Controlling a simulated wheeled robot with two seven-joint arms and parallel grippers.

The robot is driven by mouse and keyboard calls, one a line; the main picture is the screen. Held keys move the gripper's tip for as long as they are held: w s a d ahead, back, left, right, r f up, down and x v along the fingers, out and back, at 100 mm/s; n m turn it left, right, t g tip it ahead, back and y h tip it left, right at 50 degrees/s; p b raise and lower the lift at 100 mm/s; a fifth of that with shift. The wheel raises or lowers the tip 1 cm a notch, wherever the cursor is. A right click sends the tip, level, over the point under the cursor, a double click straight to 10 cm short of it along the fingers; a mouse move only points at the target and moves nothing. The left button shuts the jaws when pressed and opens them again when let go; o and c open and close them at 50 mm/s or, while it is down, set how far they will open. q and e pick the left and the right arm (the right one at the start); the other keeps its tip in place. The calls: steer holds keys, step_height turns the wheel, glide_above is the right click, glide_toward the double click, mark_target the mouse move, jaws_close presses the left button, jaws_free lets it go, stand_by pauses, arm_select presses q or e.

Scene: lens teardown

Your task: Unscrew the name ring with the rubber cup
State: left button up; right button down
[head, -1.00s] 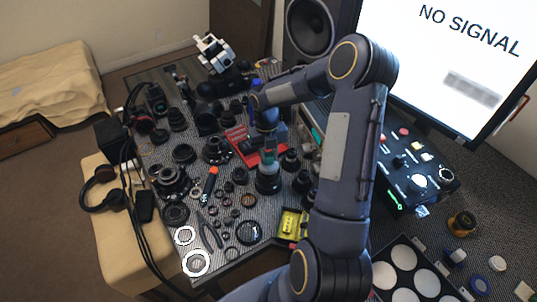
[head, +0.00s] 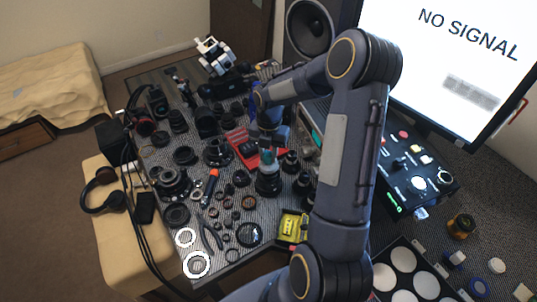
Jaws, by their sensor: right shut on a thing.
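My right arm reaches in from the lower right. Its right gripper (head: 268,150) points down over a dark upright lens (head: 268,187) near the middle of the bench. The gripper is shut on a small grey-teal piece, which looks like the rubber cup (head: 268,168), at the lens's top. It seems to touch the lens front, but the exact contact is too small to tell. The name ring is hidden under the cup. My left gripper is not in view.
The bench (head: 262,260) is crowded with several lenses and rings. A red tray (head: 243,150) lies just behind the gripper, and a yellow box (head: 293,226) sits at the front. Pliers (head: 211,232) and white rings (head: 196,264) lie front left. A monitor (head: 440,60) stands right.

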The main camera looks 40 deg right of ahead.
steer(key=m, duration=0.5)
steer(key=shift+r+t+b, duration=0.25)
steer(key=shift+t+b, duration=0.05)
steer(key=shift+t, duration=0.1)
steer(key=m, duration=0.6)
steer(key=shift+w+d+r+t+y+b, duration=0.1)
steer(key=shift+d+r+t+y+b, duration=0.05)
steer(key=shift+r+t+y+b, duration=0.2)
steer(key=shift+f+m, duration=0.25)
steer(key=shift+m, duration=0.05)
step_height(320, 180, down, 3)
steer(key=shift+f+b, duration=0.15)
steer(key=shift+b, duration=1.05)
steer(key=shift+r, duration=0.25)
steer(key=shift+f, duration=0.1)
steer(key=shift+f, duration=0.1)
steer(key=shift+f+b, duration=0.45)
steer(key=shift+b, duration=0.2)
